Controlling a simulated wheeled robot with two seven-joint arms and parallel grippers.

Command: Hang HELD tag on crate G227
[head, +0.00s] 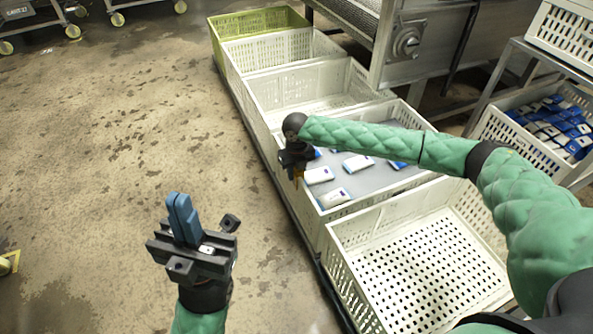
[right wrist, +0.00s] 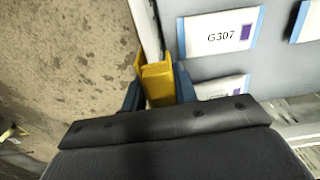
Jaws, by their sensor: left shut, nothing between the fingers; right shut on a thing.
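My right gripper (head: 297,172) is at the left long rim of a white crate (head: 308,208) holding several white-and-blue pouches on a grey surface. It is shut on a yellow tag (right wrist: 158,84), of which only a small orange-yellow part shows in the head view. In the right wrist view the tag's yellow parts lie on both sides of the white crate rim (right wrist: 144,25); I cannot tell whether it rests on it. No writing on the tag or crate number is readable. My left gripper (head: 183,218) is shut and empty, above the floor at lower left.
An empty white crate (head: 352,278) stands nearer, with more empty crates and a green crate (head: 258,22) farther along the row. A steel machine (head: 408,42) stands behind.

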